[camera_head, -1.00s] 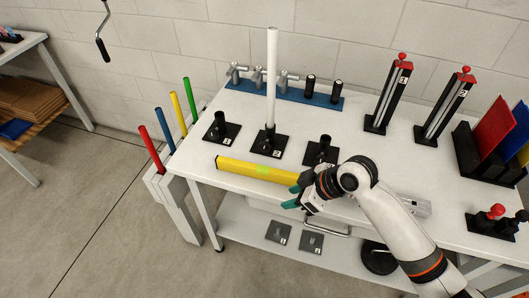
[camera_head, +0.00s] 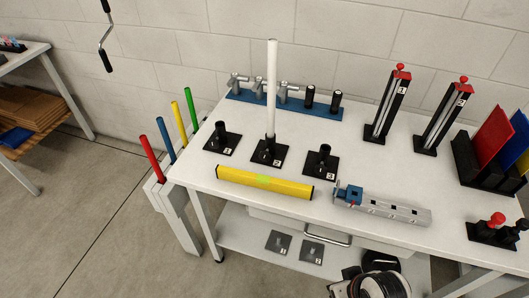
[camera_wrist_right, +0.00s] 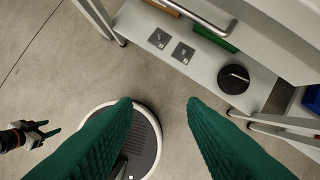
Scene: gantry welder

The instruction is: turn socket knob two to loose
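Socket two (camera_head: 268,154) is a black square base with a short upright tube and a white label, in the middle of the table's row of three. A tall white rod (camera_head: 271,85) stands upright in it. Its knob is too small to make out clearly. My right gripper (camera_wrist_right: 158,103) is open and empty, its green fingers wide apart above the floor in front of the table. In the head view only part of my right arm shows at the bottom edge. My left gripper (camera_wrist_right: 45,130) shows small at the left of the right wrist view, its fingers apart, with nothing seen between them.
Sockets one (camera_head: 221,138) and three (camera_head: 320,162) flank socket two. A yellow bar (camera_head: 264,184) lies in front of them, beside a grey vise (camera_head: 385,207). A blue rail (camera_head: 285,103) stands behind. Two tall red-topped stands (camera_head: 388,105) are at right.

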